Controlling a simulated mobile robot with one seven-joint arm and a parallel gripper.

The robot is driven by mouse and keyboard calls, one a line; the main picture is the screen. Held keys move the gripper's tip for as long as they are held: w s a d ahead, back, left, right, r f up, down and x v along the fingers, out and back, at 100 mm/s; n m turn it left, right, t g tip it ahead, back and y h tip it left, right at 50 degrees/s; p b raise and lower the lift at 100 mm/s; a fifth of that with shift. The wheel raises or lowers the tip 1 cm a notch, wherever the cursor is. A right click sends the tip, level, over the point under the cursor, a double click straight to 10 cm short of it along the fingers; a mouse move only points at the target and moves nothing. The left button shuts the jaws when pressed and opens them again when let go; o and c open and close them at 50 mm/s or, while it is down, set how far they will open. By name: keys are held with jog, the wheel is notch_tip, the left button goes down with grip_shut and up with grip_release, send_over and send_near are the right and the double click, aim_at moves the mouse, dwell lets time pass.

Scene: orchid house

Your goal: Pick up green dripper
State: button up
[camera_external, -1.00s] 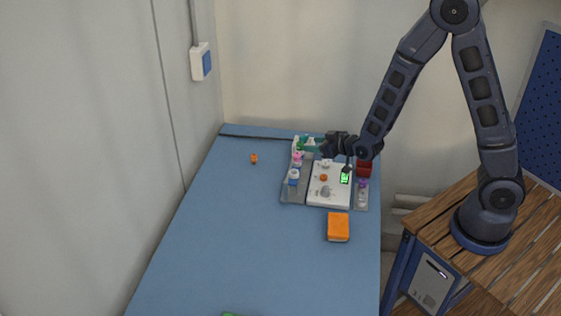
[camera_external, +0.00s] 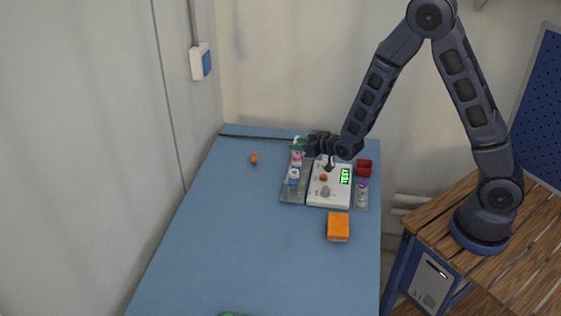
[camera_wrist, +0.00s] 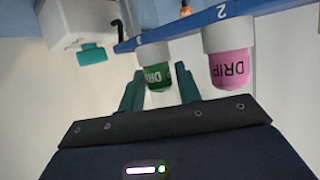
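The green dripper (camera_wrist: 157,77) has a white cap-like part and dark "DRIP" lettering. In the wrist view it sits between the two teal fingers of my gripper (camera_wrist: 160,70). The fingers stand close on both sides with narrow gaps, and they look open, not clamped. In the external view my gripper (camera_external: 311,145) is at the back of the table, over the far left of the equipment, and mostly hides the green dripper there. A pink dripper (camera_wrist: 232,68) is just right of the right finger in the wrist view.
A blue rail (camera_wrist: 185,25) marked "2" runs behind the drippers. A white block with a teal part (camera_wrist: 92,53) is at upper left. A white device with a green display (camera_external: 330,196), a red box (camera_external: 364,167) and an orange block (camera_external: 338,226) stand nearby. The table's left side is mostly clear.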

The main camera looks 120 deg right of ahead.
jog(key=c, duration=0.6)
